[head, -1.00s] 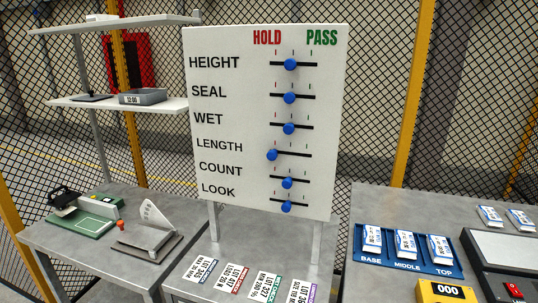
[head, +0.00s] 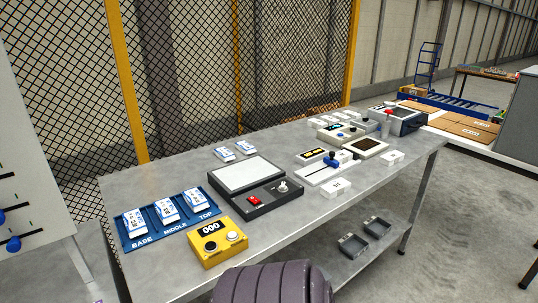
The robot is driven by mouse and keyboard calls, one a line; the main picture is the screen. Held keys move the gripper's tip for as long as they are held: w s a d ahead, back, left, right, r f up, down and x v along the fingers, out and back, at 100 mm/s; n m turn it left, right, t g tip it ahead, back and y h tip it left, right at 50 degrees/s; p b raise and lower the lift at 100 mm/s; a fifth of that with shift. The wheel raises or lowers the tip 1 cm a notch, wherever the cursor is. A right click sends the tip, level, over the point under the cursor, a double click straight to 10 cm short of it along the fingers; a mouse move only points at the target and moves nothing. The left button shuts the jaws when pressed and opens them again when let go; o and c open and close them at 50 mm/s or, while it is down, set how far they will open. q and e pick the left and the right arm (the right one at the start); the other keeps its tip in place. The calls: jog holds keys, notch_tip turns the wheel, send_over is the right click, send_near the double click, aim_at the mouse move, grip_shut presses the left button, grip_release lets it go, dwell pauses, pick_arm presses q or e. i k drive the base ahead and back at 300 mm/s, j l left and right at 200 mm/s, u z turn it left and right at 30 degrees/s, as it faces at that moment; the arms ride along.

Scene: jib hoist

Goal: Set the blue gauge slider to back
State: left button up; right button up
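A blue knob (head: 332,162) sits on a white flat device (head: 318,176) with a small dark display, near the middle of the long grey table. It looks like the gauge slider, but its marks are too small to read. Other blue slider knobs (head: 14,243) show on the white board (head: 30,170), which is cut off at the left edge. Neither of my grippers is in view.
The grey table (head: 310,222) also holds a blue tray (head: 146,241) with three packets, a yellow counter box (head: 217,243), and a dark-framed scale-like device (head: 262,204). More devices stand at the far right end. A mesh fence (head: 190,75) runs behind. Open floor lies to the right.

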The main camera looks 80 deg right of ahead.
aim_at(332, 163)
jog(key=z, duration=3.15)
jog(key=k+j+z, duration=0.1)
jog(key=k, duration=0.1)
